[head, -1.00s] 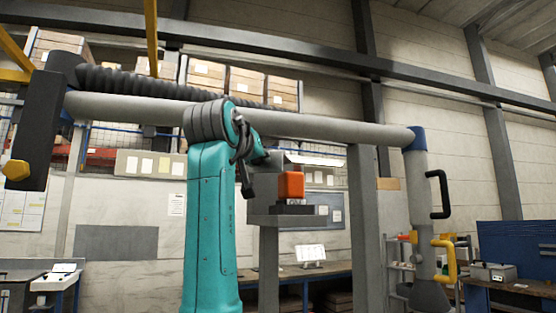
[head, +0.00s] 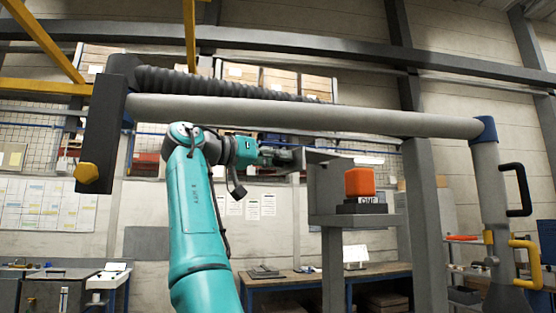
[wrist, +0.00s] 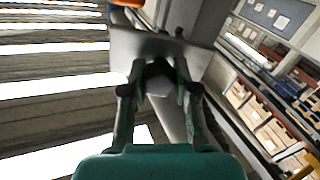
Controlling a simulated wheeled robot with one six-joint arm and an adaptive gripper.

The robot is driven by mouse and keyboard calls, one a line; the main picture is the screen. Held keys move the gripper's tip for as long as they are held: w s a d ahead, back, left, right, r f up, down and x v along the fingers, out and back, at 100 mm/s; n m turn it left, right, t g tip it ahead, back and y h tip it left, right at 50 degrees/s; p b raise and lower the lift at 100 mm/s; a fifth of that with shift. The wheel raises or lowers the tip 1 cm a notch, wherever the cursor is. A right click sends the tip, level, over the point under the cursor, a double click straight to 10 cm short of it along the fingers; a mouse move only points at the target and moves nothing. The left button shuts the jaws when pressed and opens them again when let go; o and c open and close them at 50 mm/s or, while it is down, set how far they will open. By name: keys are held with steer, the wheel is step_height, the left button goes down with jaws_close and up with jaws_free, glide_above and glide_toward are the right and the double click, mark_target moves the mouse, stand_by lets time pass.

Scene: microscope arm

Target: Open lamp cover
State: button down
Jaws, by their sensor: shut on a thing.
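My gripper (head: 297,158) is at the plate's left side. In the wrist view my two fingers (wrist: 158,72) close around a dark, faceted knob (wrist: 160,82) at the plate's edge. The orange block shows only at the top edge there. The knob's contact with the fingers is partly hidden in the head view.
A long grey tube (head: 300,115) runs across above my arm, with a black ribbed hose (head: 220,84) along it. A grey column (head: 424,220) stands to the right. Yellow and black handles hang on the right end piece. Benches line the wall behind.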

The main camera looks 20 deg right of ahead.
steer(key=shift+w+a+m+g, duration=0.15)
steer(key=shift+w+m+g, duration=0.15)
steer(key=shift+w+g, duration=0.15)
steer(key=c, duration=0.8)
jaws_free()
steer(key=shift+c, duration=0.2)
steer(key=s+a, duration=0.1)
steer(key=a, duration=1.1)
steer(key=shift+s, duration=0.1)
steer(key=shift+f, duration=0.1)
